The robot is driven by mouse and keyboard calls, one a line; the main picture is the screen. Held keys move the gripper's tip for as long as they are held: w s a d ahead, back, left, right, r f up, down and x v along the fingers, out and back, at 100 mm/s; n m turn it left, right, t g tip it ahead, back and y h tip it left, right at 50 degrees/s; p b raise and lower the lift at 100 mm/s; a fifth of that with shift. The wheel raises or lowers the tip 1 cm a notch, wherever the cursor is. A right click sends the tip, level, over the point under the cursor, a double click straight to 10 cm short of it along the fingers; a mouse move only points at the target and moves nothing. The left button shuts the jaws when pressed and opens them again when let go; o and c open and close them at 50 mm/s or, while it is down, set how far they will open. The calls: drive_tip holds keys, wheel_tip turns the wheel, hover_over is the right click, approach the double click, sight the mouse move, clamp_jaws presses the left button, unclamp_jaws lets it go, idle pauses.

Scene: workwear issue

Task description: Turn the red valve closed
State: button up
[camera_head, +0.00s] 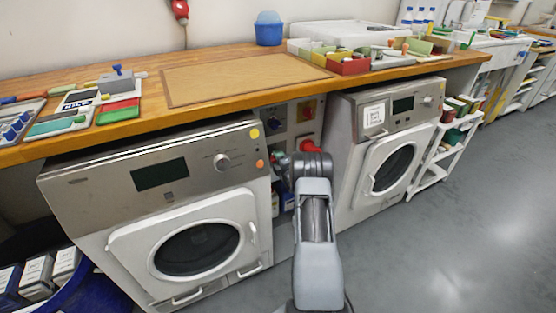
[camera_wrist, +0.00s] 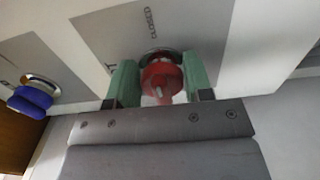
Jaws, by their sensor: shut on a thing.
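The red valve (camera_wrist: 160,80) shows in the wrist view, with a round metal base behind it on a grey plate marked "CLOSED" (camera_wrist: 150,30). My gripper (camera_wrist: 160,88) has a green finger on each side of the red handle and is shut on it. In the head view the red valve (camera_head: 309,146) shows just above the end of my arm, on the panel between the two washing machines. My arm hides the gripper's fingers and part of the panel there.
A blue valve handle (camera_wrist: 30,100) sits left of the red one in the wrist view. Washing machines stand on the left (camera_head: 160,215) and right (camera_head: 385,150) of the panel. The wooden counter (camera_head: 215,63) runs above. Grey floor at the right is clear.

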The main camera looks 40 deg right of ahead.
idle(0.3)
drive_tip(key=o, duration=0.9)
drive_tip(key=shift+c, duration=0.2)
drive_tip(key=shift+s, duration=0.1)
drive_tip(key=s+a+p, duration=0.2)
drive_tip(key=s+p, duration=0.1)
drive_tip(key=s, duration=1)
drive_tip(key=shift+s, duration=0.25)
